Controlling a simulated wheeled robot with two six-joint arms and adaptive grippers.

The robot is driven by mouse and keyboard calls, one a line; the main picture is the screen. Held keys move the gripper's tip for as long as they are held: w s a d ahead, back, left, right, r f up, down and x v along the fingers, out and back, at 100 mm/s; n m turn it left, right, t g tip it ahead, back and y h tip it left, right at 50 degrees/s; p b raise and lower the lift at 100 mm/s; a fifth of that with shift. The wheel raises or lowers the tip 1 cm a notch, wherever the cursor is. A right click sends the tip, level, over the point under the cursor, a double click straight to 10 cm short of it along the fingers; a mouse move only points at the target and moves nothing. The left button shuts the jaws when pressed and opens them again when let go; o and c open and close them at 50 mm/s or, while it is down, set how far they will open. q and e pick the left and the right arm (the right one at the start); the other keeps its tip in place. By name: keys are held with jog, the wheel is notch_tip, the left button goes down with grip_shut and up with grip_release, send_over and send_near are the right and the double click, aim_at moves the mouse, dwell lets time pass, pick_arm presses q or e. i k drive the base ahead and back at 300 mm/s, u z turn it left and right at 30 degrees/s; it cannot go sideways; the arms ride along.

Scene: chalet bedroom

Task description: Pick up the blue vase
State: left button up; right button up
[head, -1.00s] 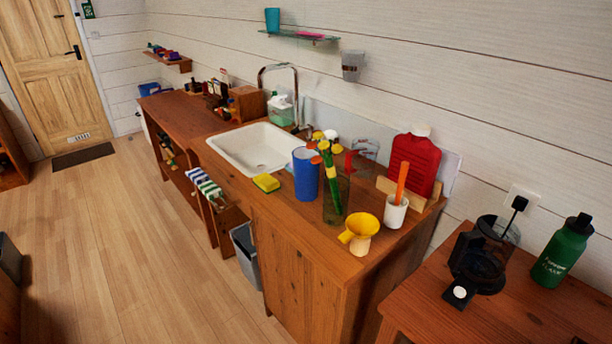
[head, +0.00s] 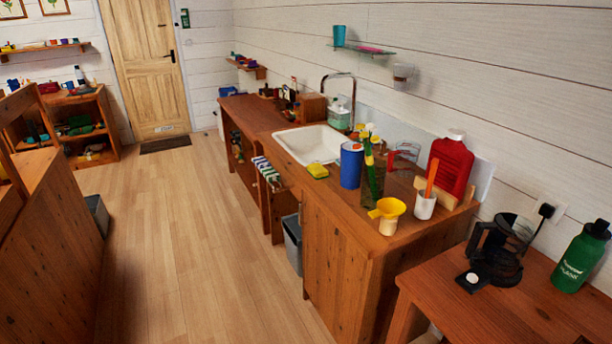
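A tall blue cylinder with a pale rim (head: 351,166) stands upright on the wooden sink counter, at the counter's front side just right of the sink. It is the only tall blue vessel on the counter, so I take it for the blue vase. Neither of my grippers is in view.
The white sink (head: 314,144) and a yellow sponge (head: 317,171) are left of the blue vessel. A yellow funnel (head: 387,212), a white pot (head: 425,205) and a red bottle (head: 450,163) are right of it. The floor (head: 190,240) before the counter is clear.

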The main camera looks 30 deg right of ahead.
aim_at(351, 162)
jog(key=u, duration=0.45)
jog(key=i, duration=2.2)
jog(key=z, duration=1.4)
jog(key=i, duration=0.9)
jog(key=z, duration=0.9)
